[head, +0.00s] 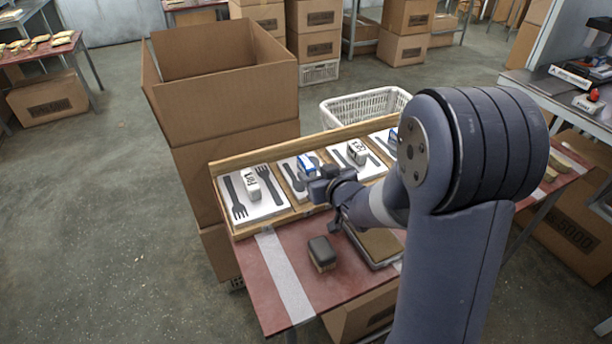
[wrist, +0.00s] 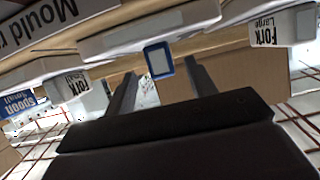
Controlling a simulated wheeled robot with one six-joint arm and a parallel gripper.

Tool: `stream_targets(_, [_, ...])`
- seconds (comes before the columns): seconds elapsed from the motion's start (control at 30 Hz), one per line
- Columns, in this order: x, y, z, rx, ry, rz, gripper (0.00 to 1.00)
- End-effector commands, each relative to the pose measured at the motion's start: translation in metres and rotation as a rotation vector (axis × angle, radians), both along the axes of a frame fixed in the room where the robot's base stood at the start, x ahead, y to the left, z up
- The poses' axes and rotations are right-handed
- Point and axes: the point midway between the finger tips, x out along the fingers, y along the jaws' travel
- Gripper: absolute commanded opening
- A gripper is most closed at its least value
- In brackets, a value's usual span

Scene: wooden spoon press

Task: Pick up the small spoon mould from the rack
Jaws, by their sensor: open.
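The small spoon mould (wrist: 17,103) has a blue handle block labelled Spoon Small at the far left of the wrist view. In the head view its blue block (head: 393,135) appears to be the one in the rightmost compartment of the wooden rack (head: 240,229), mostly hidden by my arm. My gripper (head: 322,180) is open and empty, low in front of the second compartment from the left. In the wrist view my fingers (wrist: 163,82) point toward another blue-edged block (wrist: 158,60), whose label I cannot read.
White-handled fork moulds stand either side of that block: Fork Large (wrist: 280,27) and Fork Small (wrist: 70,87). A dark block (head: 321,253) and a shallow tray (head: 357,240) are on the red table (head: 280,300). Tall cardboard boxes (head: 225,110) and a white basket (head: 365,105) stand behind the rack.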

Motion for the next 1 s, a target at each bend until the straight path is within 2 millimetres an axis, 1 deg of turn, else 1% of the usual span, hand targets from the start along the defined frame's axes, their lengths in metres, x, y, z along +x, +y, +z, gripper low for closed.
stream_targets(0.17, [0.011,0.005,-0.003,0.0,0.0,0.0,0.53])
stream_targets(0.3, [0.03,0.015,-0.008,0.0,0.0,0.002,0.53])
stream_targets(0.47, [0.047,0.022,-0.014,0.0,0.0,0.0,0.53])
stream_targets(0.6, [0.051,0.023,-0.015,0.0,0.001,0.0,0.53])
stream_targets(0.77, [0.05,0.023,-0.015,0.001,0.0,-0.001,0.53])
stream_targets(1.0, [0.05,0.023,-0.015,0.001,0.0,-0.001,0.34])
